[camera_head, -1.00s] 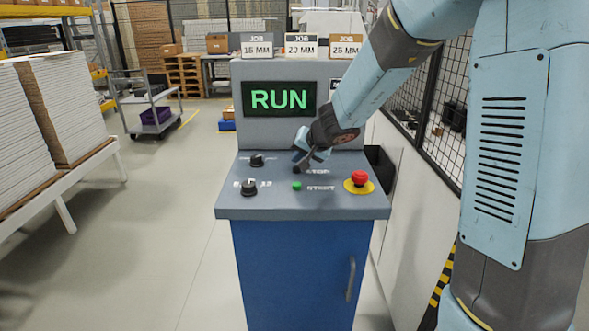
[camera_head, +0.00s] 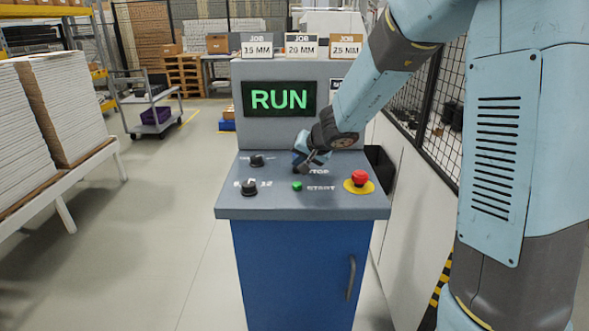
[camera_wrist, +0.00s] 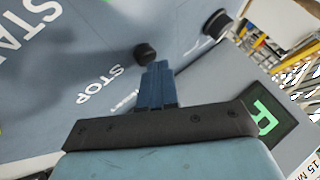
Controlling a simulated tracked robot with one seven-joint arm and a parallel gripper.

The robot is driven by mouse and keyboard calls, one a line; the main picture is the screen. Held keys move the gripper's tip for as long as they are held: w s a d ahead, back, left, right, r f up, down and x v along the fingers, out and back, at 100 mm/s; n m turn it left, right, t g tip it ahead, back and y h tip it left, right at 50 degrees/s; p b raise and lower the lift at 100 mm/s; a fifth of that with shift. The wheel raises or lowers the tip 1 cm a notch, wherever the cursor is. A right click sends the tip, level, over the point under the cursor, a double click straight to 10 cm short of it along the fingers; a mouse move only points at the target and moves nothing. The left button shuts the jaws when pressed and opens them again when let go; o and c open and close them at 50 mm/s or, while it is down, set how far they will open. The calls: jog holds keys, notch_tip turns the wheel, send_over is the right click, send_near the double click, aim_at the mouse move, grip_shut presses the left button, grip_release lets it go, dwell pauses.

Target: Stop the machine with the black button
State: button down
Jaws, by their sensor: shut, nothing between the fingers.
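The black button (camera_wrist: 145,53) stands up from the grey panel beside the STOP label in the wrist view. In the head view it is mostly hidden behind my gripper (camera_head: 299,164), left of the STOP label. My gripper is shut and empty. In the wrist view its blue fingertips (camera_wrist: 158,66) lie right at the button's near edge; I cannot tell whether they touch it. The machine's screen (camera_head: 279,98) reads RUN in green.
The panel also has a green START button (camera_head: 297,185), a red mushroom button (camera_head: 359,178) on a yellow base, and two black knobs (camera_head: 249,187) at the left. Three JOB signs (camera_head: 300,46) stand on top. A mesh fence (camera_head: 440,110) is at the right.

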jog(key=shift+f, duration=0.25)
dwell(0.6)
jog(key=shift+r, duration=0.9)
jog(key=shift+r, duration=2.5)
